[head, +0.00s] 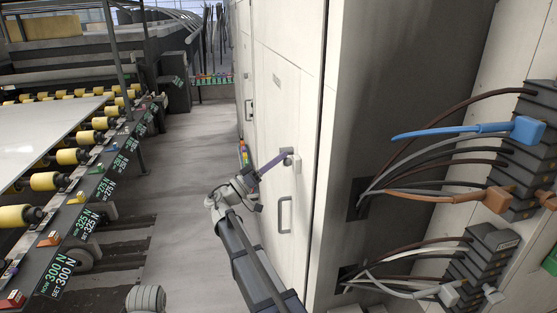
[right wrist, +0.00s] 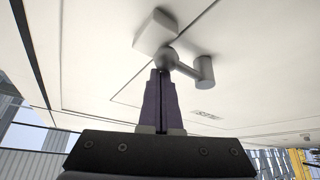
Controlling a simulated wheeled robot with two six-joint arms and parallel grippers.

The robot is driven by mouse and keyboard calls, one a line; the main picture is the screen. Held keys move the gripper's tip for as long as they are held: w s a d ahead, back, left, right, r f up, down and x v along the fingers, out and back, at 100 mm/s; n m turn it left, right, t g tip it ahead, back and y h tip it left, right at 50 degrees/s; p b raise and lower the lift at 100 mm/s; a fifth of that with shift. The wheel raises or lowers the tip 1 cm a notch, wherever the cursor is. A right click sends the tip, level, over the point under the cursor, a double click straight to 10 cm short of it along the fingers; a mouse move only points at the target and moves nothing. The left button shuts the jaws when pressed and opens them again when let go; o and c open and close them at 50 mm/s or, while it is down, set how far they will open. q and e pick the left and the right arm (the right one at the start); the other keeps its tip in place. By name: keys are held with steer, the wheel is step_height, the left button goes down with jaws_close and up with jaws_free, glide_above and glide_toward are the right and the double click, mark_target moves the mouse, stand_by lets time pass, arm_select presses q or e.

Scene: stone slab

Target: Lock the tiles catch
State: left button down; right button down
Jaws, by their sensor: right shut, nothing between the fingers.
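The catch (head: 291,160) is a small pale fitting on the white cabinet door (head: 277,115). In the right wrist view it shows as a grey lever (right wrist: 188,68) with a round hub and a cylindrical end, beside a pale block (right wrist: 155,32). The lever's arm runs from the hub to the right and slightly down. My right gripper (head: 280,157) has dark purple fingers, shut and empty. In the right wrist view its fingertips (right wrist: 161,72) are at the hub, overlapping its lower edge; I cannot tell whether they touch. My left gripper is not in view.
A grey door handle (head: 285,214) is below the catch. At right, cables (head: 430,150) run from the cabinet's dark side to dark connector blocks. A roller line carrying a white slab (head: 45,130) stands at left. The floor (head: 185,180) between is largely clear.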

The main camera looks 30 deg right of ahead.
step_height(320, 180, up, 4)
steer(key=p, duration=0.4)
steer(key=w+b+v, duration=0.2)
steer(key=b+v, duration=0.3)
steer(key=v, duration=0.5)
steer(key=shift+w+f, duration=0.25)
steer(key=shift+f, duration=0.15)
steer(key=s+a+f+n+t+y, duration=0.1)
steer(key=s+a+f+n+y, duration=0.1)
steer(key=s+f+y, duration=0.3)
steer(key=s+a+f+n+y, duration=0.1)
steer(key=s+f+n+y, duration=0.15)
steer(key=f, duration=0.55)
steer(key=s+a+f+n+t+y, duration=0.1)
steer(key=s+a+f+n+y, duration=0.15)
steer(key=f, duration=0.35)
steer(key=s+a+f+n+g+y, duration=0.1)
steer(key=s+a+f+n+y, duration=0.2)
steer(key=s+a+f+y, duration=0.3)
steer(key=s+a+f+n+g+y, duration=0.1)
steer(key=s+a+f+n+y, duration=0.3)
steer(key=s+a, duration=0.6)
step_height(320, 180, down, 2)
steer(key=a+y, duration=0.2)
steer(key=shift+s+a+f+n, duration=0.15)
steer(key=shift+s+a+n, duration=0.15)
steer(key=shift+a, duration=0.1)
